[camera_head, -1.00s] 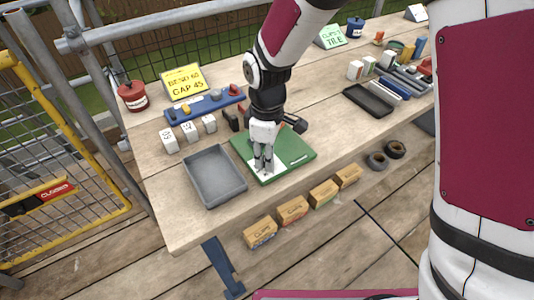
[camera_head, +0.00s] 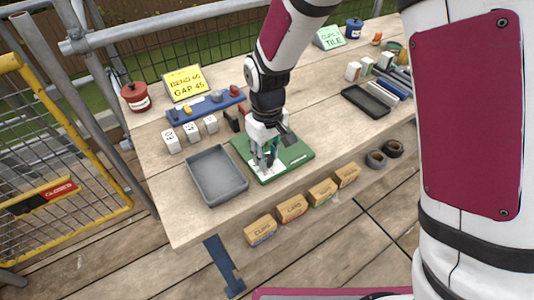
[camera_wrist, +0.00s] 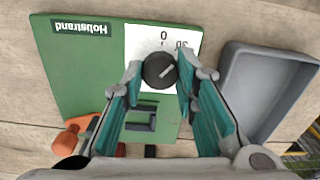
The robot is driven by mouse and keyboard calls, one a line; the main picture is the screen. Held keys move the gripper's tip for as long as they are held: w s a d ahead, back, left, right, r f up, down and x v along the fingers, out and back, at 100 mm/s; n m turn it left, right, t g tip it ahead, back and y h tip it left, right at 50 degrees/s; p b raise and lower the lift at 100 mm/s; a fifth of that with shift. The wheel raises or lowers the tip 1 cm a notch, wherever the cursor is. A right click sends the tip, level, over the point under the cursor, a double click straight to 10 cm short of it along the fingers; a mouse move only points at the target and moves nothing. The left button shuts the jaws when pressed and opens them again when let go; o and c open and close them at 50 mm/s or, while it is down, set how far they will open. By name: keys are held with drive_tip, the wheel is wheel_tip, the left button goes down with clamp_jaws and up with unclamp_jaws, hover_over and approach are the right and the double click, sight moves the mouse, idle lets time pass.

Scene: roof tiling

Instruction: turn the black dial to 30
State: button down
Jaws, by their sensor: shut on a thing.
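The black dial (camera_wrist: 159,70) sits on a white plate (camera_wrist: 140,42) printed with 0 and 30, which appear upside down in the wrist view. A pale pointer line on the dial slants up and right, roughly towards the 30 side; its exact reading is unclear. The plate is on a green board (camera_wrist: 85,85), which also shows in the head view (camera_head: 296,155). My gripper (camera_wrist: 160,72) is shut on the dial, one teal-padded finger on each side. In the head view my gripper (camera_head: 264,166) stands over the board and hides the dial.
A grey tray (camera_head: 216,177) is close to the board's left. White numbered blocks (camera_head: 191,132), a blue rack (camera_head: 205,107) and a yellow sign (camera_head: 185,83) are behind. A black tray (camera_head: 369,101) lies at the right.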

idle(0.4)
drive_tip(key=c, duration=1.2)
unclamp_jaws()
drive_tip(key=shift+c, duration=0.2)
drive_tip(key=shift+r, duration=0.1)
wheel_tip(320, 180, up, 12)
drive_tip(key=s+d+r+m+t+p, duration=0.1)
drive_tip(key=s+d+r+m, duration=0.1)
drive_tip(key=s+d+r, duration=0.35)
drive_tip(key=s+d+r+m+t+p, duration=0.1)
drive_tip(key=s+d+r+m, duration=0.2)
drive_tip(key=s+d, duration=0.4)
drive_tip(key=s+d+r+m+t+p, duration=0.1)
drive_tip(key=s+d+r+m+t, duration=0.1)
drive_tip(key=s+d+r, duration=0.4)
drive_tip(key=s+d+m, duration=0.1)
drive_tip(key=s+d, duration=0.1)
drive_tip(key=s, duration=0.2)
drive_tip(key=shift+r, duration=0.2)
